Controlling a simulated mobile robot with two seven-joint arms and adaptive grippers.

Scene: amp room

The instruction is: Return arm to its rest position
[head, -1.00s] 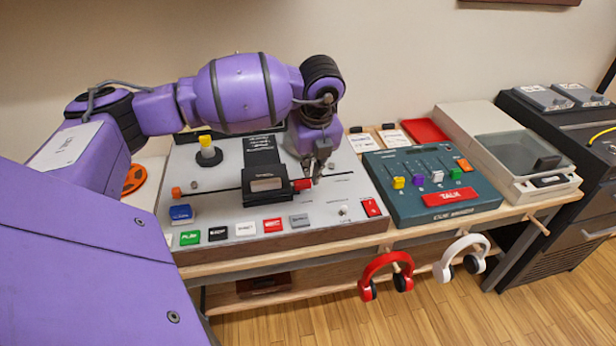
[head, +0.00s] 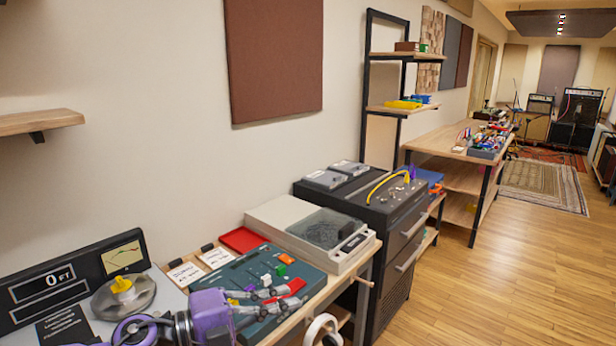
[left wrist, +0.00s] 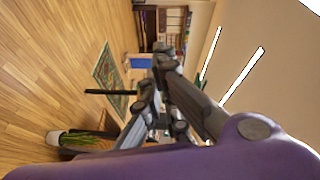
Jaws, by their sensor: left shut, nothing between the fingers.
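My left gripper (head: 290,294) comes in from the lower left in the head view, at the end of my purple wrist. It points right, over the front part of the teal talk console (head: 220,272), and holds nothing. Whether it touches the console I cannot tell. In the left wrist view my left gripper (left wrist: 157,72) also shows, with empty grey fingers against a sideways room. The rest of my left arm is mostly below the picture edge. My right gripper is in no view.
A tape machine with a meter panel (head: 75,280) stands at the lower left. A turntable (head: 320,230) and a black cabinet (head: 365,215) stand right of the console. White headphones (head: 318,330) hang at the front edge. The wood floor (head: 460,290) at right is clear.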

